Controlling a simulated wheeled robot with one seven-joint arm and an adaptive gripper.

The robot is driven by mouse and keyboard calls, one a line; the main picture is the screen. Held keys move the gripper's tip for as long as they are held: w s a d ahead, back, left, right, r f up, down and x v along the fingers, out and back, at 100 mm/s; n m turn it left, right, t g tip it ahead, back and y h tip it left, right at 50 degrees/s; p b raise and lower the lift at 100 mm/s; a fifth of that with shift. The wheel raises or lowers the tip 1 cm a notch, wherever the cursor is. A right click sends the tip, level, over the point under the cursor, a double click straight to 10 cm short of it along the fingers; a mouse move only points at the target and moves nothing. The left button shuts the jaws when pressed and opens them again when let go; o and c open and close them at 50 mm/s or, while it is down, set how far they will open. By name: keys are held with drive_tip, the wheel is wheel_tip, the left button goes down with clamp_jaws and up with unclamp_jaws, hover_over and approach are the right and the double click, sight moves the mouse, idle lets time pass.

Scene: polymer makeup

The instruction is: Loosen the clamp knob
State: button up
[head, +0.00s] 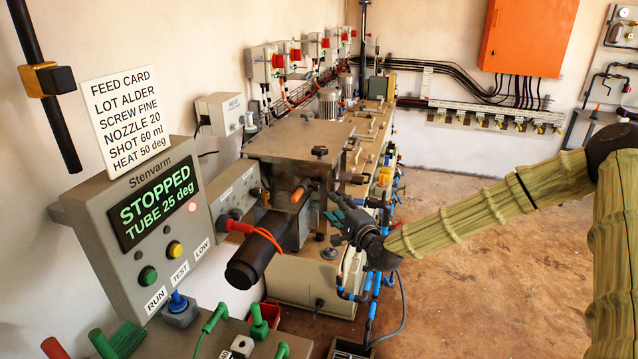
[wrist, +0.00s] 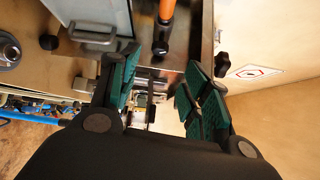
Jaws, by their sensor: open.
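My gripper (head: 338,207) is open and empty at the front of the grey machine (head: 300,141). In the wrist view its green-padded fingers (wrist: 160,72) stand apart on either side of small metal parts, which they partly hide. I cannot tell for sure which part is the clamp knob. A black knob (wrist: 222,63) shows beyond the right finger, beside a warning label. A copper-orange handle with a black end (wrist: 166,14) lies above the gap between the fingers. It also shows in the head view (head: 298,194), left of my gripper. Another black knob (head: 319,151) sits on the machine top.
A control panel (head: 148,222) on the left reads STOPPED, TUBE 25 deg. A black cylinder with an orange cord (head: 252,262) juts out toward me. Blue hoses (head: 372,290) hang below my gripper. The floor (head: 470,270) on the right is clear.

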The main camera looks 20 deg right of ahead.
sight(318, 189)
drive_tip(key=shift+w+a+p, duration=0.3)
drive_tip(key=shift+w+p, duration=0.4)
drive_tip(key=shift+w, duration=1.05)
drive_tip(key=shift+w+a+p, duration=0.35)
drive_tip(key=shift+w+p, duration=0.3)
drive_tip(key=shift+w, duration=1.1)
drive_tip(key=shift+w+a+p, duration=0.3)
drive_tip(key=shift+w+p, duration=0.4)
drive_tip(key=shift+w, duration=1.05)
drive_tip(key=shift+c, duration=0.4)
drive_tip(key=shift+f, duration=0.1)
drive_tip(key=c, duration=0.9)
